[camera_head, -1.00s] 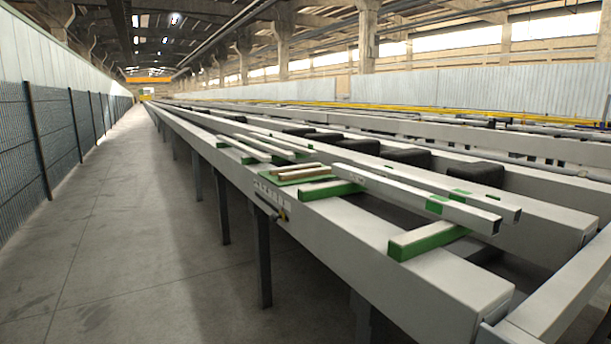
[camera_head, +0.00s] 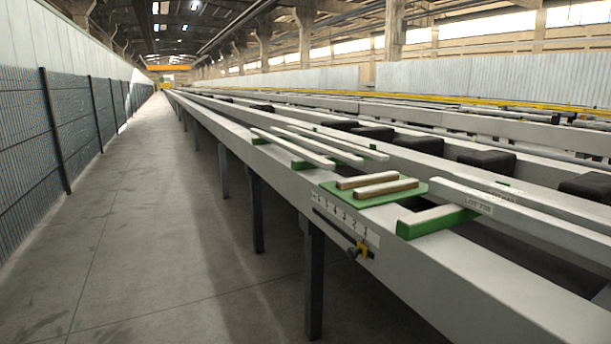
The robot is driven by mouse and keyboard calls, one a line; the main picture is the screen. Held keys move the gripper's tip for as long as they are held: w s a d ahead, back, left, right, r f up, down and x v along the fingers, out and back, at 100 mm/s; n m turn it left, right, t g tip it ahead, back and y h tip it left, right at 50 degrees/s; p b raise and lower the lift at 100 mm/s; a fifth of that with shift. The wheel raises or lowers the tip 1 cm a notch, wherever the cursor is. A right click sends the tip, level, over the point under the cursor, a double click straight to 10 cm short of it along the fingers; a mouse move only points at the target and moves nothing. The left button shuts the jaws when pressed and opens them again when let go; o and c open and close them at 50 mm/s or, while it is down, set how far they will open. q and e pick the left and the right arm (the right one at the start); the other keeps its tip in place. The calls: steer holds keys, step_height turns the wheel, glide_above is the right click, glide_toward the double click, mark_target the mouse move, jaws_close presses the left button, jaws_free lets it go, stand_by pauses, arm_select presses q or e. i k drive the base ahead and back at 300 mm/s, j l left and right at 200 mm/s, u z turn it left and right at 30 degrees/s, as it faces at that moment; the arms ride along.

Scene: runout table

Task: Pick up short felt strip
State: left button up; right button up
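Two short strips with pale tops and brown sides lie side by side on a green mat on the runout table's near beam. The farther strip (camera_head: 365,181) looks slightly shorter than the nearer strip (camera_head: 386,189), but I cannot tell for sure which is the short felt strip. The green mat (camera_head: 345,201) shows around them. Neither of my grippers is in view.
A green-sided block (camera_head: 436,221) sits right of the mat, near a long pale bar (camera_head: 520,212). Several long bars (camera_head: 300,148) lie beyond. The left aisle (camera_head: 130,220) is clear.

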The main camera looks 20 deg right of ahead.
mark_target(376, 190)
steer(key=i+j+z, duration=0.1)
steer(key=i, duration=0.55)
steer(key=i+j, duration=0.1)
steer(key=i, duration=0.55)
steer(key=i+z, duration=0.25)
steer(key=z, duration=0.15)
steer(key=i+j+z, duration=0.2)
steer(key=z, duration=0.25)
steer(key=i+j+z, duration=0.2)
steer(key=z, duration=0.2)
steer(key=i+j+z, duration=0.2)
steer(key=z, duration=0.25)
steer(key=j, duration=0.1)
